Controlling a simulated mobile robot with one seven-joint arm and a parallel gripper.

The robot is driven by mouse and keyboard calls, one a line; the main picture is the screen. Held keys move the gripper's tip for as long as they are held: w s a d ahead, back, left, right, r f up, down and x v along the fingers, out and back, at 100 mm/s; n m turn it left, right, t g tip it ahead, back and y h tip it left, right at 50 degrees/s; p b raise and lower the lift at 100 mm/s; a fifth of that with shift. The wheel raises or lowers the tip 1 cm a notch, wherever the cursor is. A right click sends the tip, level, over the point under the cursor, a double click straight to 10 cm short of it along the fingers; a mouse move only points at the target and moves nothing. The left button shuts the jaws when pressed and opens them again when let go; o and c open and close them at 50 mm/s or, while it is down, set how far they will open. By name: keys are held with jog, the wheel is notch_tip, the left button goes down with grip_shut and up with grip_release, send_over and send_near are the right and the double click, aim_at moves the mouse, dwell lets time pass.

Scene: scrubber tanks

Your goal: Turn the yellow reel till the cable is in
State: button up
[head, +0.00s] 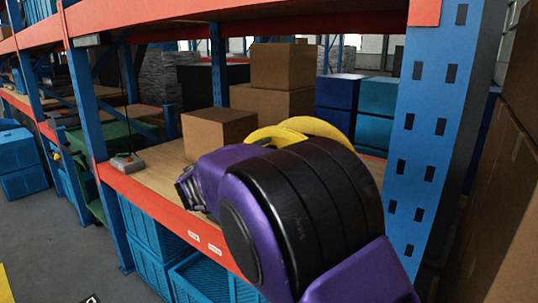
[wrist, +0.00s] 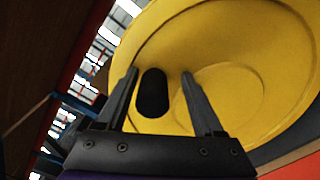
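The yellow reel (head: 312,126) stands on the shelf in the head view, mostly hidden behind my purple and black arm. In the wrist view the reel (wrist: 225,60) fills much of the picture, with a round raised disc at its middle. A black rounded handle (wrist: 152,93) shows against its face. My gripper (wrist: 161,74) is open, with one finger on each side of the handle and a visible gap on both sides. How far the fingers reach along the handle is unclear. I cannot make out the reel's cable in either view.
Cardboard boxes (head: 218,131) stand on the wooden shelf behind my arm. A blue rack post (head: 430,130) rises close on the right. A small grey device (head: 128,162) sits at the shelf's left end. Blue crates (head: 150,262) fill the space below. Open floor lies left.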

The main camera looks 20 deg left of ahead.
jog(key=shift+r, duration=0.1)
jog(key=v, duration=1.7)
jog(key=shift+s+p, duration=0.2)
jog(key=shift+p, duration=0.15)
